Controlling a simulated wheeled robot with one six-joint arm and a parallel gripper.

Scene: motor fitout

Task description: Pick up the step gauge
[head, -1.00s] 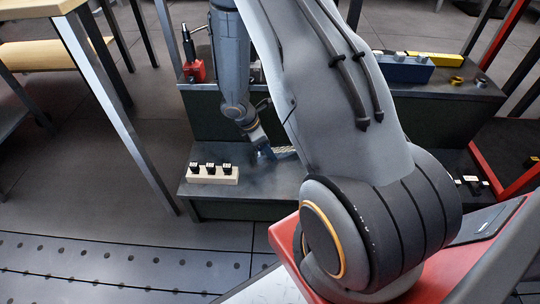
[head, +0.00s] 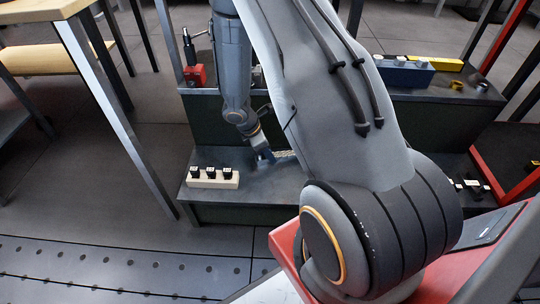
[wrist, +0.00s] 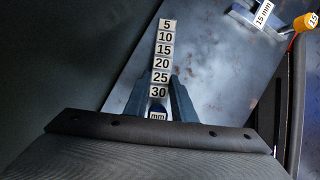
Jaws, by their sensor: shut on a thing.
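The step gauge (wrist: 163,50) is a narrow strip of pale number tiles marked 5 to 30, with "mm" at its near end, in the wrist view. My gripper (wrist: 160,80) has its two blue-grey fingers on either side of the gauge's near end, around the 25 and 30 tiles, and is shut on it. In the head view my gripper (head: 264,156) is low over the dark lower step, and a pale bit of the gauge (head: 284,154) shows to its right. The rest of the gauge is hidden behind my arm there. I cannot tell whether it is off the surface.
A cream block (head: 212,178) with three black pieces stands left on the lower step (head: 245,200). A red vise (head: 196,75), blue box (head: 404,76) and yellow block (head: 436,63) are on the upper level. A "15 mm" tag (wrist: 262,14) shows top right in the wrist view.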

